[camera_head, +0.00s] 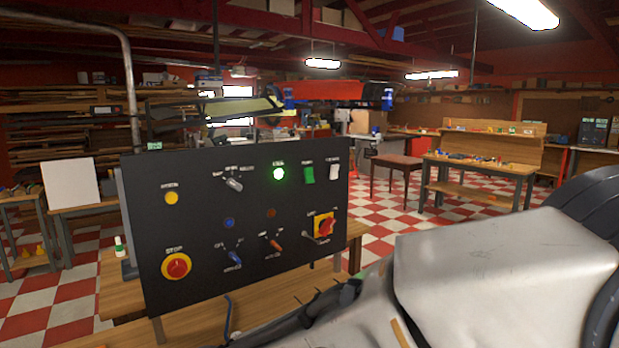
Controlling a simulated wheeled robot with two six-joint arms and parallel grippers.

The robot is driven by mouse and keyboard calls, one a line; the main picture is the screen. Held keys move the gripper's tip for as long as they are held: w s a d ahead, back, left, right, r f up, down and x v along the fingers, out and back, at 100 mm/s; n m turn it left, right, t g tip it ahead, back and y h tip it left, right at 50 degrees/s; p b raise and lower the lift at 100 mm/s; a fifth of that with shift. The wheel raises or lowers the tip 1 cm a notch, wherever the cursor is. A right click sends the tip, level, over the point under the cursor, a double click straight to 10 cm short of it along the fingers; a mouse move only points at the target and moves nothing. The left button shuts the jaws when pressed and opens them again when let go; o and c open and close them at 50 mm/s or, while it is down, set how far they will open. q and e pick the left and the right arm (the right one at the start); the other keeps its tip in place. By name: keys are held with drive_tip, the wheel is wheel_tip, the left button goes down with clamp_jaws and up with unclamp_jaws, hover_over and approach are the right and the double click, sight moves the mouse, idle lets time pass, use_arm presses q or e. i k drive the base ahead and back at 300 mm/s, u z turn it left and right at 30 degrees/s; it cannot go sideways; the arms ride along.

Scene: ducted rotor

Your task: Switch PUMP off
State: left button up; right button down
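A black control panel (200,265) stands upright on a wooden bench at left centre. Its labels are too blurred for me to read, so I cannot tell which control is PUMP. I see no gripper fingertips; only my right arm fills the lower right.
A red mushroom button (176,266) is at the panel's lower left. Unlit blue (229,223) and orange-brown (271,213) lamps sit mid-panel. The wooden bench (190,326) lies below. My arm covers the lower right. The space before the panel's face looks clear.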

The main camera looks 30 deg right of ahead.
sight(308, 172)
drive_tip(key=z, duration=2.2)
drive_tip(key=i, duration=1.2)
drive_tip(key=u, duration=1.65)
